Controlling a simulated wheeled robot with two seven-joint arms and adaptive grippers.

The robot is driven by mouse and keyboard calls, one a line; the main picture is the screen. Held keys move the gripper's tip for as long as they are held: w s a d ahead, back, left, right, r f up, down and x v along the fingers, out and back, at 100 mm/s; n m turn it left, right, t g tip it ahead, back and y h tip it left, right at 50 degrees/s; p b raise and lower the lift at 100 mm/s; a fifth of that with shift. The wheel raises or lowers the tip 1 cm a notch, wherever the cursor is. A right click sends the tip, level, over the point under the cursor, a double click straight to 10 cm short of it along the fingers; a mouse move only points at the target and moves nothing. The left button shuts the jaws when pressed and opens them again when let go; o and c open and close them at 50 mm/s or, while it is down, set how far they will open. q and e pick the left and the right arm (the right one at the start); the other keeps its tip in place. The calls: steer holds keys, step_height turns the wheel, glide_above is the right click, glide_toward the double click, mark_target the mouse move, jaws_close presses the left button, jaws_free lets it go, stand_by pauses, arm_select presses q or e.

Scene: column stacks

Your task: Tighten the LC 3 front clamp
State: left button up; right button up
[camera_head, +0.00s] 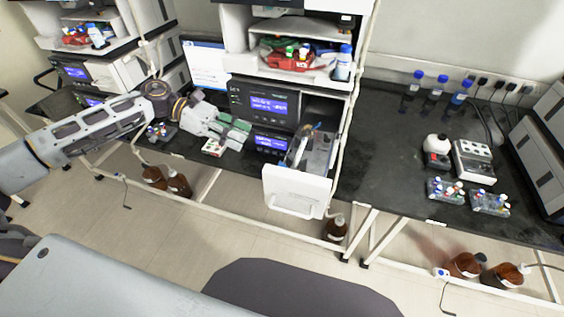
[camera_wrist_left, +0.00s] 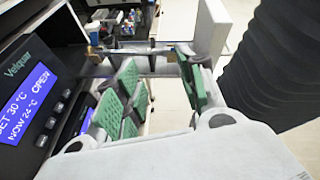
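An oven drawer (camera_head: 297,190) with a white front panel is pulled out of the middle instrument stack. Small fittings (camera_head: 301,147) show inside it; the front clamp cannot be told apart clearly, and no LC 3 label is readable. In the left wrist view, a white panel (camera_wrist_left: 209,35) and a horizontal rod-like part (camera_wrist_left: 150,67) lie beyond my fingers. My left gripper (camera_head: 240,133) is left of the drawer, in front of the stack. Its green pads are apart with nothing visibly held between them, as the left wrist view (camera_wrist_left: 160,85) shows. My right gripper is out of view.
The stack's blue display (camera_wrist_left: 30,105) reads OPEN, set 30 °C, now 24 °C. Blue-capped bottles (camera_head: 435,88) and vial racks (camera_head: 445,190) stand on the right bench, whose middle is clear.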

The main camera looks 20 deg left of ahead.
arm_select(q)
steer(key=s+m+g, duration=0.1)
steer(key=s+m, duration=0.1)
steer(key=m+p, duration=0.2)
glide_toward(280, 164)
steer(key=shift+d, duration=0.95)
steer(key=shift+f+p+x, duration=0.2)
steer(key=shift+p+x, duration=0.2)
steer(key=shift+x, duration=1.65)
steer(key=shift+f+p+x, duration=0.2)
steer(key=shift+p+x, duration=0.2)
steer(key=shift+x, duration=1.65)
steer(key=shift+w+a, duration=0.1)
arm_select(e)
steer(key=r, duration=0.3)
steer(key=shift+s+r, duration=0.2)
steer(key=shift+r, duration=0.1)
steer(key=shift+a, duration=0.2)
arm_select(q)
steer(key=shift+c, duration=0.6)
steer(key=shift+f, duration=0.1)
steer(key=c, duration=0.7)
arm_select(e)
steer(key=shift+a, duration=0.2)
